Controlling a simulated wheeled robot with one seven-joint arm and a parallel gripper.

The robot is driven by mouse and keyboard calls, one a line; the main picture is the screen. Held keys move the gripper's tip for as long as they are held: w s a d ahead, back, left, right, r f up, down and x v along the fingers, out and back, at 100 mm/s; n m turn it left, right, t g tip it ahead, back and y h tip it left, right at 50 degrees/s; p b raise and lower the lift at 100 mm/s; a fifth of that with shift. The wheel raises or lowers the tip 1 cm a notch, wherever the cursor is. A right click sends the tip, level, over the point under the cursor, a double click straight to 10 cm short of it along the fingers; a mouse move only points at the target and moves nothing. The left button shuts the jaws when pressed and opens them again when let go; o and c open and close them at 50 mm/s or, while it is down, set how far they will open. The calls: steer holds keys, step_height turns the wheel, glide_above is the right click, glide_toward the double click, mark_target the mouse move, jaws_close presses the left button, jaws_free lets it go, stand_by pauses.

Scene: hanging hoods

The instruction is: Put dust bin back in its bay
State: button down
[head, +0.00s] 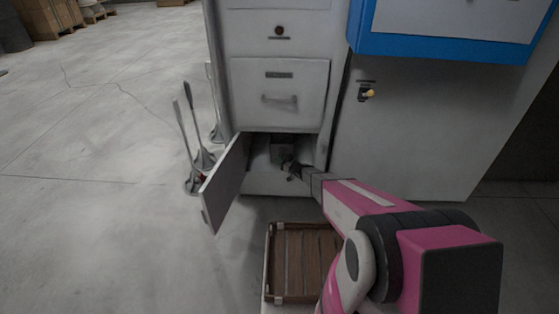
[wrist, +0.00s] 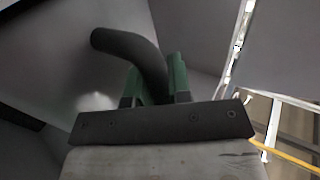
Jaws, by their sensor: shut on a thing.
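The lower bay (head: 256,158) of the grey cabinet is open, with its door (head: 226,183) swung out to the left. A small grey box, which looks like the dust bin (head: 281,152), sits inside the bay. My gripper (head: 286,165) reaches into the bay opening in front of it. In the wrist view, my gripper's green fingers (wrist: 156,82) are shut on a dark curved handle (wrist: 131,46), apparently the dust bin's. The fingertips are partly hidden behind the handle. How deep the bin sits cannot be told.
A wooden crate (head: 271,262) stands below, in front of the cabinet. Several long-handled tools (head: 204,158) stand on the floor left of the door. A closed drawer (head: 280,95) is above the bay. A grey panel with a yellow-knobbed valve (head: 367,93) is at right.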

steer(key=shift+f, duration=0.3)
steer(key=c, duration=1)
jaws_free()
steer(key=shift+o, duration=0.2)
